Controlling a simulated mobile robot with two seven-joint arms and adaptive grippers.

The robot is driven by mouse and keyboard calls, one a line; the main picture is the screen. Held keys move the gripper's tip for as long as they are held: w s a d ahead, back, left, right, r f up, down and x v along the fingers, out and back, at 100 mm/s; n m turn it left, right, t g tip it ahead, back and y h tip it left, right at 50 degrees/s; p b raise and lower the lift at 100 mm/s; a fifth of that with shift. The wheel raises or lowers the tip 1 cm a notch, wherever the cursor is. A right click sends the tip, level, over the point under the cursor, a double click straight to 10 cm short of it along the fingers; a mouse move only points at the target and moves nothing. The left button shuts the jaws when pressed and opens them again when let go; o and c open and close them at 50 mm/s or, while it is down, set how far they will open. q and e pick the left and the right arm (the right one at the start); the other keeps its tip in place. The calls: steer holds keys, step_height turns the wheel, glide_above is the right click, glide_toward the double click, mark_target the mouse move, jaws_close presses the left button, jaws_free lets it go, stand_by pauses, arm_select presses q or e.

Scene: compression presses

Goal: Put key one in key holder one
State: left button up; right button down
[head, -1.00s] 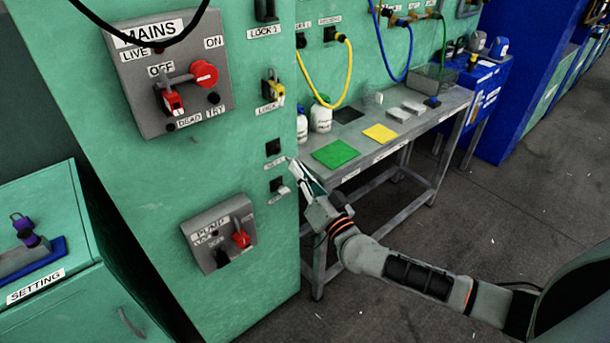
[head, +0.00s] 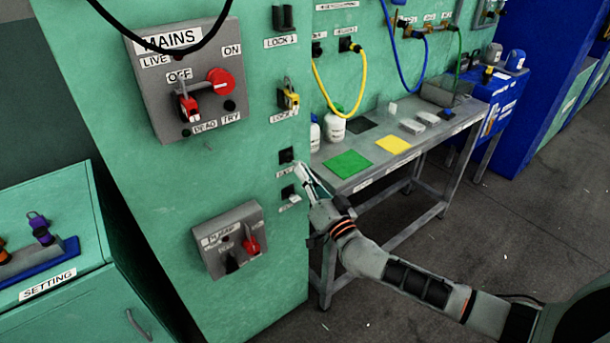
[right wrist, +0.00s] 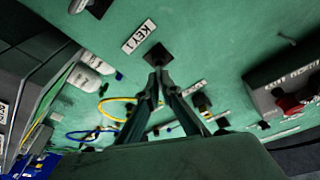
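My right gripper (head: 302,168) is at the green panel, just right of and slightly below the upper black key holder (head: 286,155). In the right wrist view, the fingertips (right wrist: 159,76) are together, close to the black square holder (right wrist: 158,54) beside the label KEY 1 (right wrist: 139,36). I cannot tell whether the tips touch it. Key one cannot be made out; anything between the fingertips is too small or hidden. A second black holder (head: 288,192) sits lower on the panel, with a pale label below it. My left gripper is not in view.
The grey mains box (head: 190,75) and pump box (head: 229,238) stick out of the panel to the left. A yellow lock (head: 289,97) hangs above the holders. A grey table (head: 440,128) with bottles and coloured mats stands close on the right. A yellow cable (head: 339,116) hangs above it.

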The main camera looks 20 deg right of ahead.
steer(key=shift+p, duration=0.9)
stand_by(1.3)
steer(key=shift+f+x, duration=0.25)
steer(key=shift+x, duration=1.1)
steer(key=c, duration=2.2)
jaws_free()
steer(key=shift+a, duration=0.15)
steer(key=v, duration=1.2)
steer(key=shift+a, duration=0.1)
